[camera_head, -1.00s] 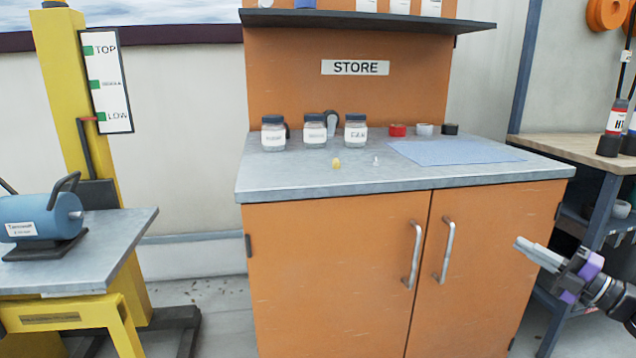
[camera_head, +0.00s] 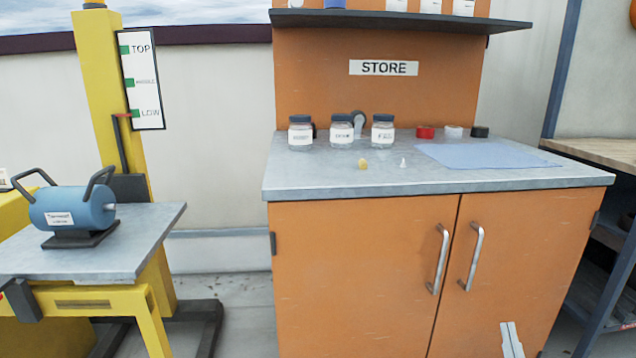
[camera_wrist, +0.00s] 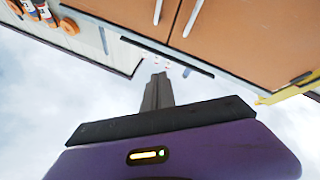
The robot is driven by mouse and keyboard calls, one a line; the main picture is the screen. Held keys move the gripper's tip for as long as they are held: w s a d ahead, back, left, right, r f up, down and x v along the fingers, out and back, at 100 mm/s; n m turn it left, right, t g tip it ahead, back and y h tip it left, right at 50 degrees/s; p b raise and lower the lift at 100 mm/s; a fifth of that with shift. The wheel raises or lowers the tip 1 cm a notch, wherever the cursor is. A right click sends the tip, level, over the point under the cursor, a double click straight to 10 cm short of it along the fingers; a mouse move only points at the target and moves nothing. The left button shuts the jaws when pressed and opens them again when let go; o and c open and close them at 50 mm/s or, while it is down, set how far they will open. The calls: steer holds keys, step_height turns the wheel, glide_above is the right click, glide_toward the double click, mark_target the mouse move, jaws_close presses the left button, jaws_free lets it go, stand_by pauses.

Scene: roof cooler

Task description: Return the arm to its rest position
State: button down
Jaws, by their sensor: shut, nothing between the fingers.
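My gripper (camera_head: 511,341) shows at the bottom right of the head view, in front of the lower right door of the orange cabinet (camera_head: 350,270). Only its pale fingers are in that view; the rest of the arm is out of frame. In the wrist view the gripper (camera_wrist: 158,78) has its dark fingers together, with nothing between them. The cabinet doors and their handles are at the top of the wrist view.
The grey counter (camera_head: 300,180) holds jars (camera_head: 341,132), small coloured items and a blue mat (camera_head: 485,156). A yellow lift (camera_head: 98,90) with a blue motor (camera_head: 75,208) on its platform stands left. A workbench (camera_head: 600,150) stands right. Floor (camera_head: 240,300) shows between lift and cabinet.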

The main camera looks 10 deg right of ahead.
steer(key=s+a+f+m+g+y, duration=0.1)
steer(key=s+a+f+g+y, duration=0.15)
steer(key=s+a, duration=0.65)
steer(key=s+a+f+m+g+y, duration=0.1)
steer(key=s+a+f+g, duration=0.25)
steer(key=s, duration=1.15)
steer(key=s+a+f+m+g+y, duration=0.1)
steer(key=s+a+f+g+y, duration=0.15)
steer(key=s+a, duration=0.65)
steer(key=s+d+r+p, duration=0.1)
steer(key=d+r+p, duration=0.1)
steer(key=r+p, duration=1.3)
steer(key=s+d+r+h+p, duration=0.1)
steer(key=s+r+p, duration=0.1)
steer(key=r+p, duration=1.4)
steer(key=shift+d+r, duration=0.35)
steer(key=shift+r, duration=0.05)
steer(key=shift+d+g, duration=0.1)
steer(key=shift+g, duration=0.15)
